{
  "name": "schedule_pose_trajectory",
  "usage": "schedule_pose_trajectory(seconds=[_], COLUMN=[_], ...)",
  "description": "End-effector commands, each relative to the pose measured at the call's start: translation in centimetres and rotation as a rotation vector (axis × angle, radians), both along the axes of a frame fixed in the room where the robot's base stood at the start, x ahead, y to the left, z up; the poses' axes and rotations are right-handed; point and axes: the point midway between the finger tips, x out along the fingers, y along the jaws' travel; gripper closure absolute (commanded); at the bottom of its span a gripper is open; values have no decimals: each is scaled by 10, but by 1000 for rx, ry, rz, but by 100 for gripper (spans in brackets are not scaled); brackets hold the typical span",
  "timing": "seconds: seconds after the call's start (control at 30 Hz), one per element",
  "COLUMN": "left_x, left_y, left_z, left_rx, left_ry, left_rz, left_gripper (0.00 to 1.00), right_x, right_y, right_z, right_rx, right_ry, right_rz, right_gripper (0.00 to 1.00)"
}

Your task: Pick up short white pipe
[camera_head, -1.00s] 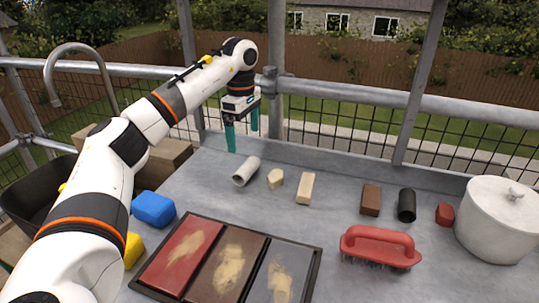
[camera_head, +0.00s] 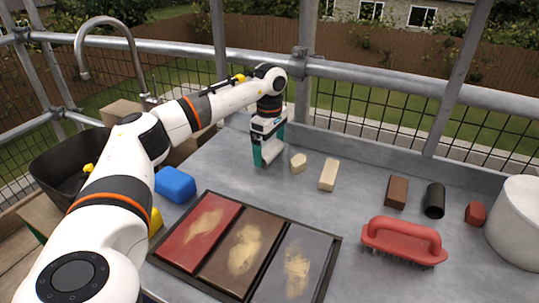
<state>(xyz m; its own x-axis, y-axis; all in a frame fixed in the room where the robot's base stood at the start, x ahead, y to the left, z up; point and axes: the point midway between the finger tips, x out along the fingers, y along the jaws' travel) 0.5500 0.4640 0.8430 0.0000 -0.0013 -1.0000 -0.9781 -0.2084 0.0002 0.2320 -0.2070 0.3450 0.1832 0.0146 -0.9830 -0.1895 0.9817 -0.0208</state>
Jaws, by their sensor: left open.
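The short white pipe (camera_head: 271,152) lies on the grey work surface near the back railing, mostly hidden by my left gripper. My left gripper (camera_head: 268,155) points down over the pipe, with its teal fingers apart on either side of it. The fingertips are close to the surface. Whether a finger touches the pipe cannot be told. My right gripper is out of view.
Beside the pipe lie a small pale block (camera_head: 298,163) and a longer pale block (camera_head: 328,175). Further right are a brown block (camera_head: 396,192), a black pipe (camera_head: 434,200), a red brush (camera_head: 403,240) and a white pot (camera_head: 519,225). A tray of colored tiles (camera_head: 340,240) lies in front.

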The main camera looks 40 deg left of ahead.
Motion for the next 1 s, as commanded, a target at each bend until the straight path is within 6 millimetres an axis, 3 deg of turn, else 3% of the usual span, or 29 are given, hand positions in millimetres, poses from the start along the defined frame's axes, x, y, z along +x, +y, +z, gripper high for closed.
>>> schedule_pose_trajectory(seconds=[0.3, 0.53, 0.8, 0.93, 1.0], left_x=[0, 0, 0, 1, 1], left_y=[0, 0, 0, 0, 0], left_z=[-8, -8, -4, 13, 28], left_rx=[0, 0, 0, 0, 0], left_ry=[0, 0, -1, -4, -5], left_rz=[0, 1, 1, 0, 0], left_gripper=[0, 36, 36, 36, 36], right_x=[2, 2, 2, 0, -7], right_y=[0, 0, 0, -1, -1], right_z=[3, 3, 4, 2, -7], right_rx=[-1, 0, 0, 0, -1], right_ry=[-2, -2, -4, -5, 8], right_rz=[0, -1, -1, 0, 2], right_gripper=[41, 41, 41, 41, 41])
